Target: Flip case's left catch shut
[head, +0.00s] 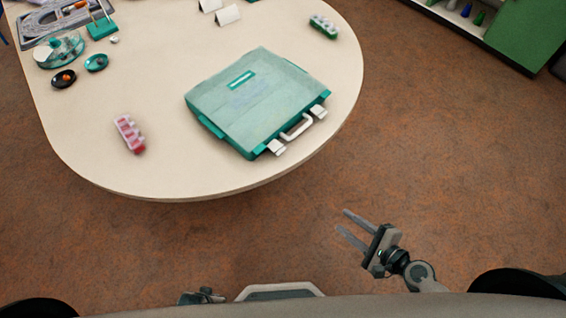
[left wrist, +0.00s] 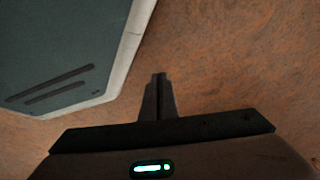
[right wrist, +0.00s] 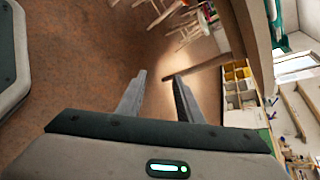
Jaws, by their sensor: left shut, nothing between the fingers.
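From here I cannot tell whether either catch is flipped shut. My right gripper (head: 346,222) is open and empty, over the floor in front of the table; its fingers also show apart in the right wrist view (right wrist: 158,78). My left gripper (left wrist: 160,78) is shut and empty over the floor in the left wrist view, apart from the case.
The cream table (head: 190,170) has a rounded front edge. A pink bead box (head: 129,133) lies left of the case and a green one (head: 324,26) at the back right. Small dishes (head: 64,78) stand at the far left. A green cabinet (head: 530,35) stands at the upper right.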

